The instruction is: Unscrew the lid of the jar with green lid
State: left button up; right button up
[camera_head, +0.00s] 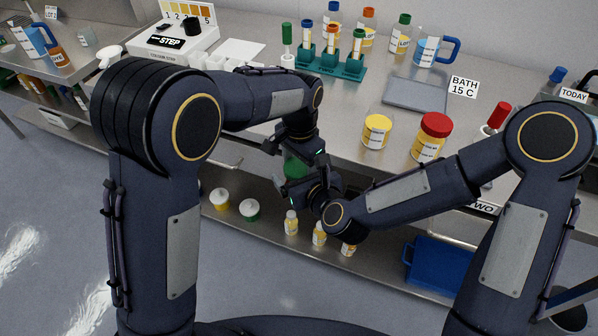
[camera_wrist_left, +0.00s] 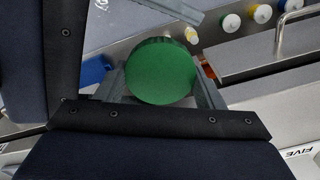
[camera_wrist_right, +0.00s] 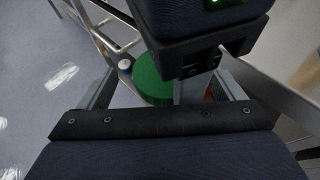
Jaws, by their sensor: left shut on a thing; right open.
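The jar's round green lid (camera_wrist_left: 160,70) lies between the two fingers of my left gripper (camera_wrist_left: 160,88) in the left wrist view. The lid hides the jar's body there, so I cannot tell whether the fingers press on lid or body. In the head view the green lid (camera_head: 295,163) shows partly between my two grippers, in front of the table's edge. My left gripper (camera_head: 287,158) is shut on it. My right gripper (camera_head: 297,188) is close by, open. In the right wrist view the green lid (camera_wrist_right: 150,82) is beyond the right gripper's spread fingers (camera_wrist_right: 168,92), partly covered by my left gripper.
A yellow-lidded jar (camera_head: 376,131) and a red-lidded jar (camera_head: 432,137) stand on the steel table. A teal tube rack (camera_head: 335,69) and a grey bath plate (camera_head: 413,94) are behind. Several small bottles stand on the lower shelf beside a blue bin (camera_head: 440,262).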

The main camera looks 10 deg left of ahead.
jog(key=shift+s+a, duration=0.1)
jog(key=c, duration=1)
pick_arm(q)
jog(key=o, duration=1)
jog(key=shift+d, duration=0.1)
pick_arm(e)
jog(key=shift+c, duration=0.2)
pick_arm(q)
jog(key=shift+o, duration=0.8)
jog(key=shift+d, duration=0.15)
pick_arm(e)
jog(key=shift+a, duration=0.1)
